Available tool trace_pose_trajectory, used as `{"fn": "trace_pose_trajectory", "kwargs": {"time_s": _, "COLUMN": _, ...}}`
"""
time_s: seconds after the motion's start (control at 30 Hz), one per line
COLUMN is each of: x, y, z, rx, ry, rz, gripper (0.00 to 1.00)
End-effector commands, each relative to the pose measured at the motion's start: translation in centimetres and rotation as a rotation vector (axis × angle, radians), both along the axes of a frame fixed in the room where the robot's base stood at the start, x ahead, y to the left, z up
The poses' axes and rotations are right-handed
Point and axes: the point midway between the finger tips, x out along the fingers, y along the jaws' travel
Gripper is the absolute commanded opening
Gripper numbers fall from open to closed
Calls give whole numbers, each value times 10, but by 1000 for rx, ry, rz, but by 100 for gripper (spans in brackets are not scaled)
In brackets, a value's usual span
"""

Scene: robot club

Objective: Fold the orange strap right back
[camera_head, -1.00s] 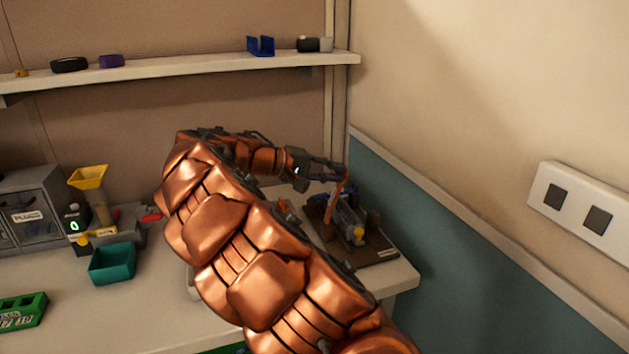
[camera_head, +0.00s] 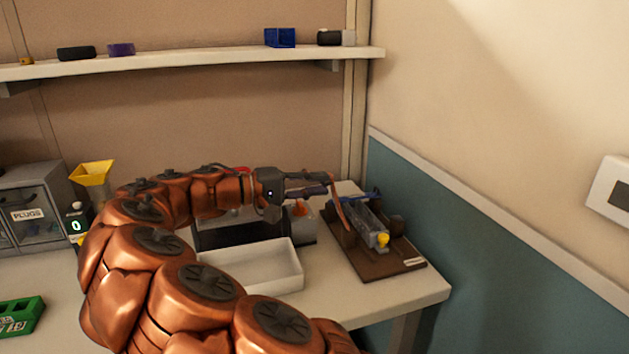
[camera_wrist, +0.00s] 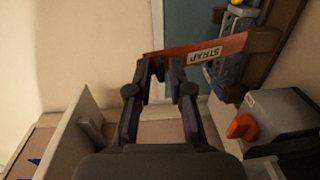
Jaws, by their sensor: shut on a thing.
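The orange strap (camera_head: 341,213) is fixed to a device on a brown base (camera_head: 391,268) at the right of the bench. In the head view it runs from my fingertips down to the device. In the wrist view the strap (camera_wrist: 192,54), with a white "STRAP" label, stretches leftward from the device to my fingertips. My gripper (camera_head: 328,186) is shut on the strap's free end, left of the device and above the bench. It also shows in the wrist view (camera_wrist: 162,68), with its fingertips at the strap's end. The device has a grey body (camera_head: 366,226) and a yellow knob (camera_head: 382,240).
A white open tray (camera_head: 262,275) stands left of the brown base. A grey box with an orange knob (camera_head: 299,210) stands behind it, also seen in the wrist view (camera_wrist: 240,126). The teal-panelled wall (camera_head: 450,240) is close on the right.

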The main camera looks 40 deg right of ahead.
Motion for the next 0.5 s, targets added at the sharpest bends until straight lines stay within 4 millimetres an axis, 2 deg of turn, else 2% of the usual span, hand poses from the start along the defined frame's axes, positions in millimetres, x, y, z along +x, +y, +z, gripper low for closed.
{"fn": "trace_pose_trajectory", "kwargs": {"time_s": 0.03, "x": -1, "y": 0, "z": -14, "rx": 23, "ry": -2, "rz": -11, "gripper": 0}}
{"fn": "trace_pose_trajectory", "kwargs": {"time_s": 0.5, "x": -2, "y": -1, "z": -25, "rx": 29, "ry": -1, "rz": -33, "gripper": 0}}
